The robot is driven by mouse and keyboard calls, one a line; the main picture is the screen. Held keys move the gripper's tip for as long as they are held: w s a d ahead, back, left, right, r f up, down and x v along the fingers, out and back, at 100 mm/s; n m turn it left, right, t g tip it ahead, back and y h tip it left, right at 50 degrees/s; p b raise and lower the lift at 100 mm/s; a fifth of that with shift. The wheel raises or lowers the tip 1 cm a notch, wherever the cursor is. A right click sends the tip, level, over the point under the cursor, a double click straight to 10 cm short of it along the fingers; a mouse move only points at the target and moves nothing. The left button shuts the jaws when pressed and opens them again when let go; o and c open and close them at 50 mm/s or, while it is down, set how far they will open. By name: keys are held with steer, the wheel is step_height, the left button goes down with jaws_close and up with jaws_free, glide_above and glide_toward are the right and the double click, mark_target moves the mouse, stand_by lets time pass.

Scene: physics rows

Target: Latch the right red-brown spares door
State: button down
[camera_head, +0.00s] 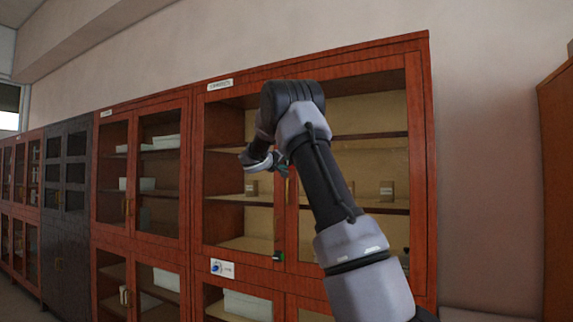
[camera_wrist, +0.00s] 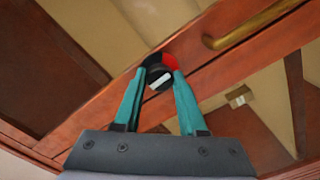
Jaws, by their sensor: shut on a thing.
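The red-brown cabinet (camera_head: 420,60) has glazed doors. Its upper right door (camera_head: 350,71) looks about flush with the frame, though my arm covers part of it. My gripper (camera_head: 280,168) is at the seam between the upper doors. In the wrist view my gripper's teal fingers (camera_wrist: 160,70) are shut on a round black latch knob (camera_wrist: 158,77) with a white bar mark. A red patch (camera_wrist: 171,61) shows beside the knob. A brass handle (camera_wrist: 250,27) is on the door frame close by. The knob is hidden in the head view.
A small dark latch with green (camera_head: 278,256) sits lower on the seam. A label with a blue symbol (camera_head: 222,268) is left of it. Small boxes (camera_head: 386,190) stand on shelves behind the glass. A dark grey cabinet (camera_head: 66,210) stands farther left.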

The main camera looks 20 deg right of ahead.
steer(key=shift+m, duration=0.4)
steer(key=shift+c, duration=2.3)
jaws_free()
steer(key=shift+f, duration=0.1)
steer(key=v, duration=1)
steer(key=shift+s+a, duration=0.25)
steer(key=shift+a, duration=0.05)
